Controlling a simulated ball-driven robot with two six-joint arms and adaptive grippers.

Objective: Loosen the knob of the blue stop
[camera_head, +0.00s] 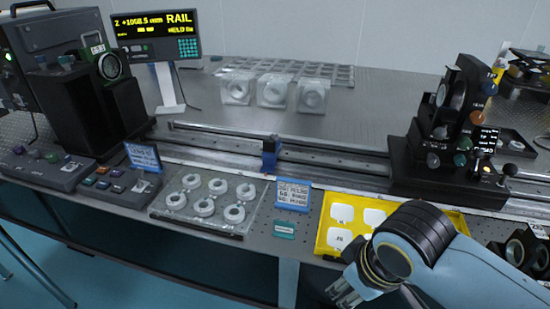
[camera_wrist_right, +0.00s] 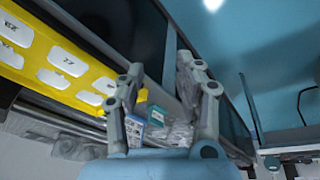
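The blue stop (camera_head: 270,154) is a small upright block on the long rail (camera_head: 330,157), near the middle of the head view. Its knob is too small to make out clearly. The stop cannot be made out in the wrist view. My left gripper does not show.
A dark carriage with coloured knobs (camera_head: 455,140) stands on the rail at right. A yellow tray (camera_head: 322,238) of white pieces, a blue-framed card (camera_head: 293,194) and a plate of rings (camera_head: 205,232) lie along the front. A display (camera_head: 157,36) stands at back left.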

